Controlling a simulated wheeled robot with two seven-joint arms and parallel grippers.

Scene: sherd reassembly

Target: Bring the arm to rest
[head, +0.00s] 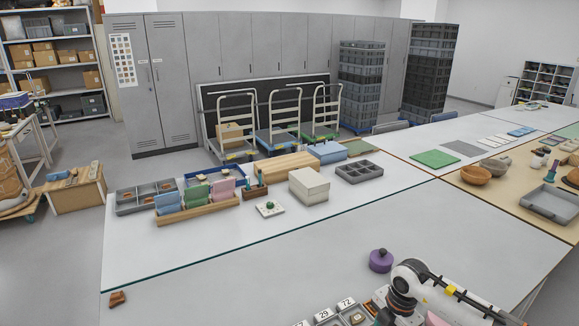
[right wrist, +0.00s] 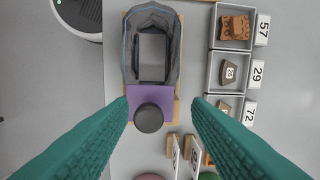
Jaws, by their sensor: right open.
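My right gripper (right wrist: 160,102) is open in the right wrist view, its two teal fingers wide apart. A purple block with a dark round knob (right wrist: 148,117) shows in the gap between the fingertips. I cannot tell its height below them, and neither finger visibly touches it. In the head view my right arm (head: 405,285) comes in at the bottom right; its gripper is out of that frame. My left arm and gripper are not in view.
Grey trays hold sherds (right wrist: 235,27) beside number cards 57, 29 and 72. A grey padded frame (right wrist: 152,15) lies beyond the purple block. A purple knobbed object (head: 381,261) stands near my arm. A brown sherd (head: 117,299) lies at the left table edge. The table's middle (head: 250,270) is clear.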

